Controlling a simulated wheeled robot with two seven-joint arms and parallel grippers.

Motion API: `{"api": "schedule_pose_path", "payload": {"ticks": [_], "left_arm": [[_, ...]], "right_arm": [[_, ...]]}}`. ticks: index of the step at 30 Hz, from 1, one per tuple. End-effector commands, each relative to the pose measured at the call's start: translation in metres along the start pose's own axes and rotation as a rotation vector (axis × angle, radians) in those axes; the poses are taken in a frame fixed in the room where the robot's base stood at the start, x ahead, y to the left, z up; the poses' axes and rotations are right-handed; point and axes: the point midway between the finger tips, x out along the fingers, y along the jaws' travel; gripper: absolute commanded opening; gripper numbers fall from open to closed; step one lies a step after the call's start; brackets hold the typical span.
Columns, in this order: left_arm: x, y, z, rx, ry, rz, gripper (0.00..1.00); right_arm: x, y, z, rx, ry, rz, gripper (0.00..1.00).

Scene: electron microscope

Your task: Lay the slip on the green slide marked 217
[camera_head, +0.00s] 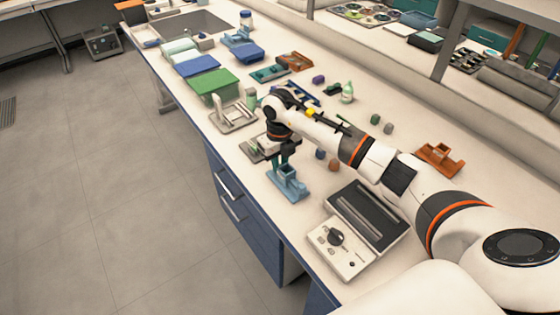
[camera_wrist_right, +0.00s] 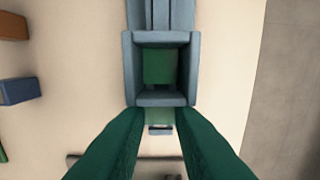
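My right gripper (camera_head: 281,160) is over the front part of the bench, just above a light-blue holder (camera_head: 291,184). In the right wrist view its two green fingers (camera_wrist_right: 160,116) are apart, with a gap between the tips and nothing clearly held. The blue-grey holder (camera_wrist_right: 128,70) is just beyond the tips, with a green slide (camera_wrist_right: 160,66) framed inside it. A short green end with a small pale mark shows below the frame, between the fingers. I cannot read a number on it. I cannot make out a slip. My left gripper is not in view.
A grey device with a knob (camera_head: 338,243) stands nearer, right of the holder. An orange-brown holder (camera_head: 439,158) is at the right. Small blocks (camera_head: 333,165) lie beside the blue holder. A white stand (camera_head: 233,116) and a green box (camera_head: 213,85) are farther left.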

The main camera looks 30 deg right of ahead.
Motion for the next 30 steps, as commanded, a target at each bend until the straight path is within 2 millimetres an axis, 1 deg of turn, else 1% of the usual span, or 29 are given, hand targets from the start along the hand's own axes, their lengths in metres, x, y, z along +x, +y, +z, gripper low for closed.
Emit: {"api": "schedule_pose_path", "payload": {"ticks": [8,11,27,30], "left_arm": [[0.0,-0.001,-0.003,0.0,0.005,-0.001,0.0],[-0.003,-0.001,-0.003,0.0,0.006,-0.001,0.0],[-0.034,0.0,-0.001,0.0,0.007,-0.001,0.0],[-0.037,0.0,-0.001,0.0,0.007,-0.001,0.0]], "right_arm": [[-0.001,0.0,0.0,0.0,0.0,0.0,0.15],[-0.004,0.0,0.0,0.0,0.001,0.0,0.15],[-0.047,0.0,0.0,-0.001,0.001,0.0,0.15],[-0.051,0.0,0.0,-0.001,0.0,0.0,0.15]]}}
